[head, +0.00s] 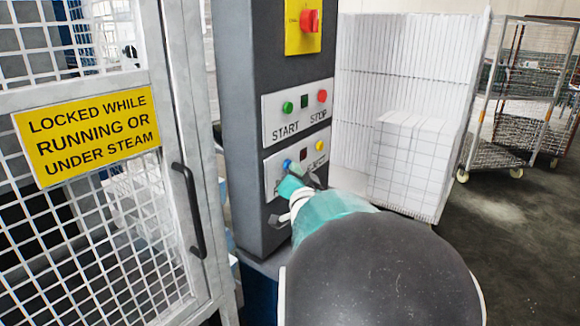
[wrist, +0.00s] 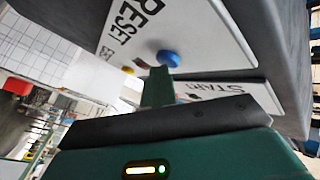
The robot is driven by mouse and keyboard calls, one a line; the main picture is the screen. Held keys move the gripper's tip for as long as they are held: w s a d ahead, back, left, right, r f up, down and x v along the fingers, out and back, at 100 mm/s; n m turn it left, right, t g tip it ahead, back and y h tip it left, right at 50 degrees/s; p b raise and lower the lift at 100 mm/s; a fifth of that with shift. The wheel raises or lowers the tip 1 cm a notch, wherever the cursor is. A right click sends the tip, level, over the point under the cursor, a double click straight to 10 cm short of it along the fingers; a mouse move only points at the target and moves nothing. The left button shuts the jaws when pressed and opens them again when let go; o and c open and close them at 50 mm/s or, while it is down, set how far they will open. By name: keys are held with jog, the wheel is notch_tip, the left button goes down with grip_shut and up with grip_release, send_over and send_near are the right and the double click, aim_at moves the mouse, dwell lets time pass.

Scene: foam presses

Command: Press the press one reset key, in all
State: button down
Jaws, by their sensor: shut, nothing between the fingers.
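The blue reset key (head: 287,164) sits on the lower white plate (head: 272,178) of the dark control column. In the wrist view, the blue key (wrist: 168,59) stands out from the plate beside the word RESET. My gripper (head: 294,172) is shut and empty, with its tip at this plate, just by the blue key. In the wrist view the shut fingertips (wrist: 160,72) are right at the key's edge; I cannot tell if they touch it. My gripper hides part of the plate's lettering in the head view.
Above is a plate with a green START button (head: 287,107) and a red STOP button (head: 322,96). A red switch (head: 309,21) is higher up. A yellow button (head: 319,145) is right of my gripper. A mesh gate (head: 100,230) stands left, a trolley (head: 525,100) right.

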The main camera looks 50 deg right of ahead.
jog(key=shift+s, duration=0.8)
jog(key=shift+s+d, duration=0.15)
jog(key=shift+s, duration=1.1)
jog(key=shift+s+d, duration=0.1)
jog(key=shift+s, duration=1.15)
